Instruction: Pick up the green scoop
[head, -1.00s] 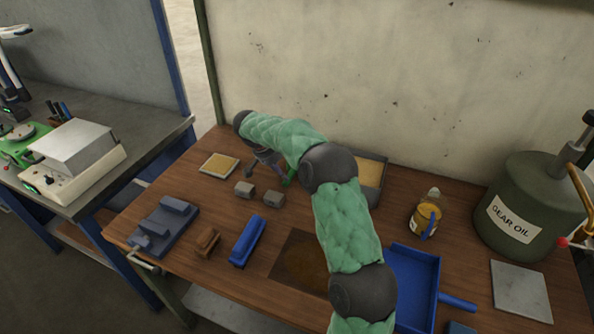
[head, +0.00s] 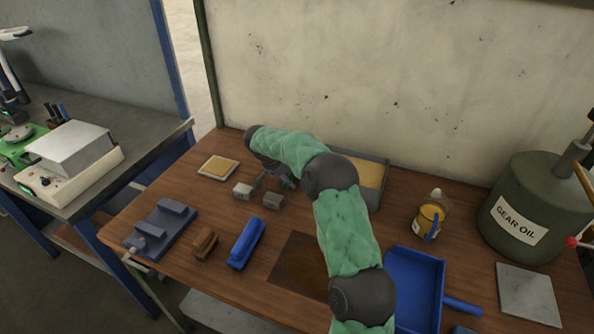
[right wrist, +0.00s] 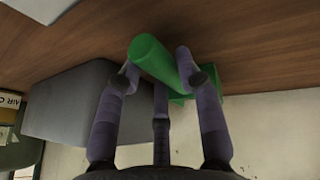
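The green scoop shows in the right wrist view (right wrist: 153,56), with its thick handle between the fingers of my right gripper (right wrist: 158,62). A finger stands on each side of the handle, and the fingers look spread; contact is not clear. In the head view my right gripper (head: 262,178) points down at the table beside two grey blocks. Only a small green bit of the scoop (head: 288,184) shows there, beneath my arm. My left gripper is not in view.
Two grey blocks (head: 273,201) lie close to the gripper. A tray with yellow contents (head: 372,157) stands behind my arm. A small yellow-topped plate (head: 218,167), blue bar (head: 246,243), brown block (head: 205,243) and blue dustpan (head: 416,285) lie around. A gear oil can (head: 525,215) stands right.

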